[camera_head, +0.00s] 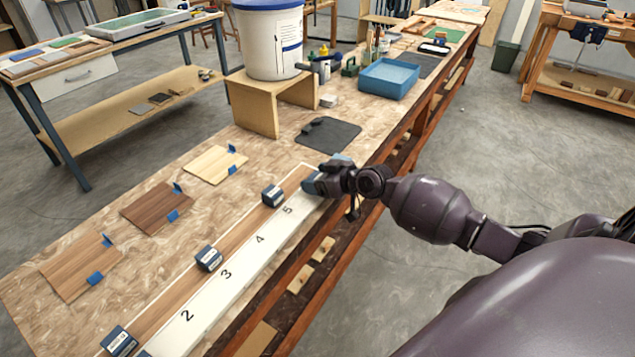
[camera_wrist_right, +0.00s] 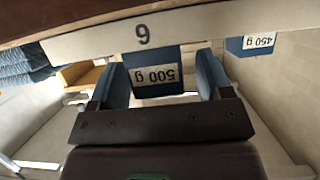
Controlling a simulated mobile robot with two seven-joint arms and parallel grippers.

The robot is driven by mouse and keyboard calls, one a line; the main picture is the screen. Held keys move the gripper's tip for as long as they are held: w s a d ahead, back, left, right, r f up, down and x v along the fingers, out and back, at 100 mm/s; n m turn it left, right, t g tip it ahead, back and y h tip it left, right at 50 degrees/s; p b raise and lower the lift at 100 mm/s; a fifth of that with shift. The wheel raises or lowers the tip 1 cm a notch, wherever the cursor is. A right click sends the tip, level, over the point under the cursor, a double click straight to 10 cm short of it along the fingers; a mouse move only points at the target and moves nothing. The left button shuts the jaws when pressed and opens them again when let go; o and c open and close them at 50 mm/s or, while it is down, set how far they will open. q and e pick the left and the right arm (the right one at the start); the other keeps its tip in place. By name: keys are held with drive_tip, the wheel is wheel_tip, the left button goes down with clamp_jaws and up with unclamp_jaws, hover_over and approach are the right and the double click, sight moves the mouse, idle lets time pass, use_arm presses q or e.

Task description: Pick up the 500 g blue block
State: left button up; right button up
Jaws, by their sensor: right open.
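The blue 500 g block (camera_wrist_right: 153,58) shows in the right wrist view with its white label upside down, beside the strip's digit that reads like a 9. My right gripper (camera_wrist_right: 165,78) is open, with one blue finger on each side of this block. I cannot tell whether the fingers touch it. In the head view my right gripper (camera_head: 322,182) is over the far end of the numbered white strip (camera_head: 240,262) and largely hides the block there. The 450 g block (camera_wrist_right: 258,42) sits to the right in the wrist view. My left gripper is not in view.
Other labelled blue blocks (camera_head: 272,195) stand along the wood strip. Wood sample boards (camera_head: 158,206) lie left of them. A dark mat (camera_head: 328,133), a blue tray (camera_head: 388,78) and a white bucket (camera_head: 270,45) on a wooden stand (camera_head: 255,105) are farther back.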

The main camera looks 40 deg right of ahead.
drive_tip(key=shift+w+a+f, duration=0.2)
drive_tip(key=shift+w, duration=0.3)
drive_tip(key=shift+c, duration=0.4)
drive_tip(key=c, duration=1.2)
drive_tip(key=shift+c, duration=0.2)
drive_tip(key=shift+r, duration=0.1)
